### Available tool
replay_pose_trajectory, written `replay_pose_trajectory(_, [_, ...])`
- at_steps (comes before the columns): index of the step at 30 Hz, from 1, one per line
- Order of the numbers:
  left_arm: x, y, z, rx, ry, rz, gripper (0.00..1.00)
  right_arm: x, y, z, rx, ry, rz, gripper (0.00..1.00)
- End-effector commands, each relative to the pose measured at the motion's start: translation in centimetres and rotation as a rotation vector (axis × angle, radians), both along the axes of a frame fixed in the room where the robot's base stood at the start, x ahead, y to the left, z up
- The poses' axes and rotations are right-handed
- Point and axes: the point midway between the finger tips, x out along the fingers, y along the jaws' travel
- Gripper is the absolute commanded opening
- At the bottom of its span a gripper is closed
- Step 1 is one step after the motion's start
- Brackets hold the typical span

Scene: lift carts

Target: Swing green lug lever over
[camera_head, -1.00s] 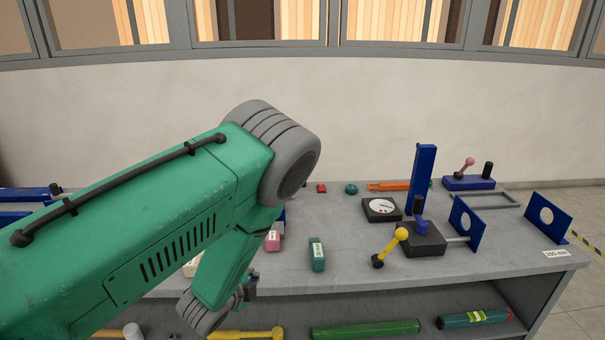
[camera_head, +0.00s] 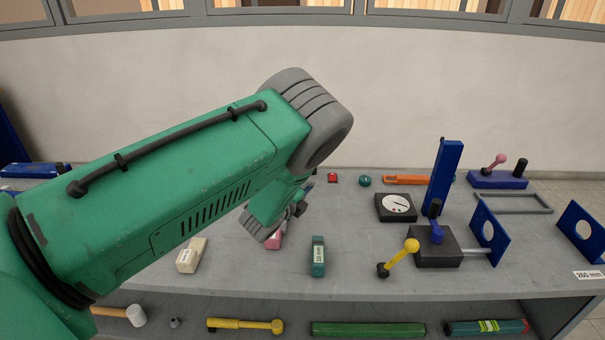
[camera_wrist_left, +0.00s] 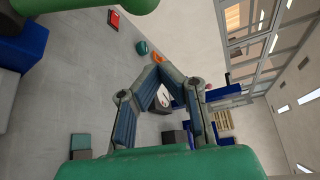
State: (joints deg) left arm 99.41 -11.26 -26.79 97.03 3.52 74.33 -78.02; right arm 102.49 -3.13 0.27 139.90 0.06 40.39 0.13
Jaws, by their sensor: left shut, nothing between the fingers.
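No green lug lever can be made out for certain; my left arm hides part of the bench. A yellow-handled lever (camera_head: 398,257) with a ball end leans beside a black block (camera_head: 437,248) carrying a blue part. A pink-knobbed lever (camera_head: 494,164) stands on a blue base at the back right. My left gripper (camera_head: 298,209) is mostly hidden by its own arm in the head view, over the bench middle. In the left wrist view its fingers (camera_wrist_left: 160,76) come together, shut and empty, with the dial gauge (camera_wrist_left: 164,98) seen beyond them. My right gripper is not in view.
A teal labelled block (camera_head: 318,256), a white block (camera_head: 191,255) and a partly covered pink block (camera_head: 276,238) are on the bench. A round teal knob (camera_head: 365,181), a red square (camera_head: 332,178) and a blue upright (camera_head: 443,178) stand farther back. Tools lie on the lower shelf.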

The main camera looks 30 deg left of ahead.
Motion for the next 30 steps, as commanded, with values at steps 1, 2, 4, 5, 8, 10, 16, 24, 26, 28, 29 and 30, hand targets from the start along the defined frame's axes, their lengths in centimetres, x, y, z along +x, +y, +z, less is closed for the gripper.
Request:
replay_pose_trajectory(1, [1.1,0.1,-0.1,-0.002,-0.002,0.000,0.00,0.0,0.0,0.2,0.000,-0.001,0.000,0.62])
replay_pose_trajectory(2, [1.7,0.1,-0.2,-0.002,-0.002,0.001,0.00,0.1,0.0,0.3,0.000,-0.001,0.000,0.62])
replay_pose_trajectory(4, [3.0,0.2,-0.4,-0.002,-0.002,0.001,0.00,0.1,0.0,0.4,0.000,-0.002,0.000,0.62])
replay_pose_trajectory(5, [3.4,0.2,-0.4,-0.002,-0.003,0.000,0.00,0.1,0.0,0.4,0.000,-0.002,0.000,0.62])
replay_pose_trajectory(8, [3.1,1.6,0.1,0.000,0.001,0.006,0.00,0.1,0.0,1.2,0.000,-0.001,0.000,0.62])
replay_pose_trajectory(10, [2.8,2.5,0.4,-0.001,0.000,0.006,0.00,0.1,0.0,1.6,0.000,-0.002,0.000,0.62])
replay_pose_trajectory(16, [2.4,3.7,0.7,-0.001,0.000,0.002,0.00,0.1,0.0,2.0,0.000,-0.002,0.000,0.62])
replay_pose_trajectory(24, [2.3,3.7,0.7,-0.001,0.000,0.001,0.00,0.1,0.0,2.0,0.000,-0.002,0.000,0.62])
replay_pose_trajectory(26, [2.3,3.7,0.7,-0.001,0.000,0.001,0.00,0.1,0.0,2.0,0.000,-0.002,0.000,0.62])
replay_pose_trajectory(28, [2.3,3.8,0.7,-0.002,-0.001,0.001,0.00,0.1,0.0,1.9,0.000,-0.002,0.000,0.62])
replay_pose_trajectory(29, [2.3,3.8,0.7,-0.004,-0.001,0.001,0.00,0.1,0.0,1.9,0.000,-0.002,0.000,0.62])
replay_pose_trajectory(30, [2.3,3.9,0.7,-0.007,-0.003,0.001,0.00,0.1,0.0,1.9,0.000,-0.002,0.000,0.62])
